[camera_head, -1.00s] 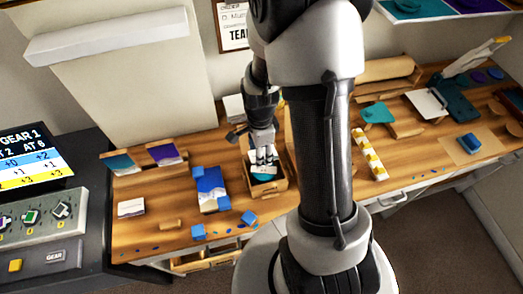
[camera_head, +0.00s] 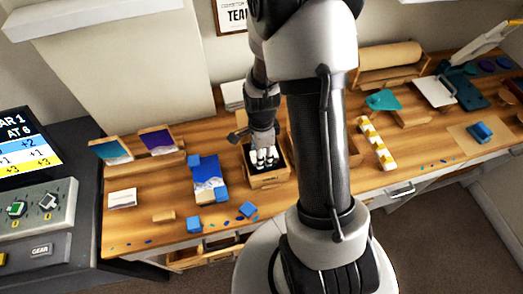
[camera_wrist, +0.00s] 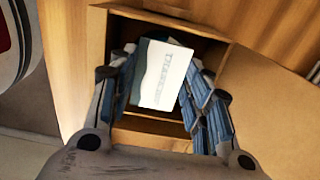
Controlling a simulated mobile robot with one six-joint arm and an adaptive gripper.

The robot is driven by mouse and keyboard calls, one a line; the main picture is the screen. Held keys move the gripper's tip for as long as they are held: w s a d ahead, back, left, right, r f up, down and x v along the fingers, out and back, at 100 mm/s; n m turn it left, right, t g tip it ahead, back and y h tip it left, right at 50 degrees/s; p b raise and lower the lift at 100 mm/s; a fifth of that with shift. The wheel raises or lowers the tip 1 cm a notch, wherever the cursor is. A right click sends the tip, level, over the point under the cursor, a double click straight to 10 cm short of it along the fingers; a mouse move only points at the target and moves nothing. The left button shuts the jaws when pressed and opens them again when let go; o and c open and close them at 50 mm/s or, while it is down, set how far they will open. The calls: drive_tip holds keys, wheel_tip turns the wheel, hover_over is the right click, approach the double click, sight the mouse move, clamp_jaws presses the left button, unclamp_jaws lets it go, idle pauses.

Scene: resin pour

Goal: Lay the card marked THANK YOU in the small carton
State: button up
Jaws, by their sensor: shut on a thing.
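The card marked THANK YOU (camera_wrist: 165,75) is white with a teal band along its left edge in the wrist view. It sits between the two blue-padded fingers of my gripper (camera_wrist: 160,82), which is shut on it. The small carton (camera_wrist: 268,95) is open brown cardboard with a dark inside; the card is at its mouth, slightly turned against its walls. How deep the card is cannot be told. In the head view my gripper (camera_head: 264,158) points down into the carton (camera_head: 270,181), and the card is hidden there.
A white card (camera_head: 122,198) lies further left. A yellow and white strip (camera_head: 377,145) lies right of my arm. My arm hides part of the table.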

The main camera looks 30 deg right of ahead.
drive_tip(key=shift+f, duration=0.2)
drive_tip(key=o, duration=0.7)
wheel_tip(320, 180, up, 8)
drive_tip(key=p, duration=0.6)
idle(0.6)
